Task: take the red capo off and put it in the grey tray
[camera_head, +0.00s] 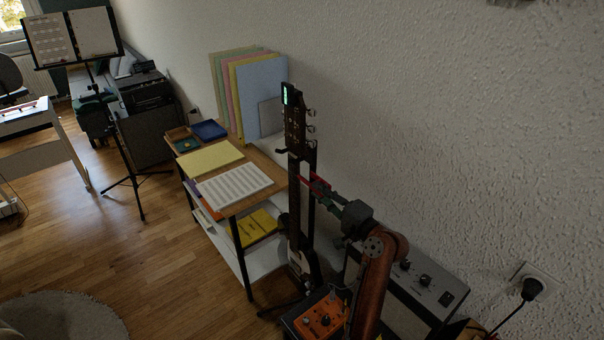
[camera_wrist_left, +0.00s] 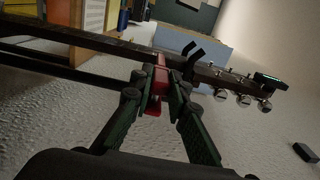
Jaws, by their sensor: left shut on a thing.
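The red capo (camera_head: 314,183) is at the neck of an upright guitar (camera_head: 296,205), below its headstock. In the left wrist view the red capo (camera_wrist_left: 155,105) lies between my fingers, its upper part against the dark neck (camera_wrist_left: 100,47). My left gripper (camera_head: 327,192) is shut on it from the right side of the neck; it also shows in the left wrist view (camera_wrist_left: 158,88). I cannot tell whether the capo still clamps the neck. I cannot make out a grey tray for certain. My right gripper is not in view.
A wooden shelf table (camera_head: 258,198) left of the guitar holds sheet music (camera_head: 234,187), a yellow folder (camera_head: 209,158), a blue tray (camera_head: 209,130) and upright coloured folders (camera_head: 262,90). A grey amplifier (camera_head: 425,285) stands at lower right. The wall is close behind.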

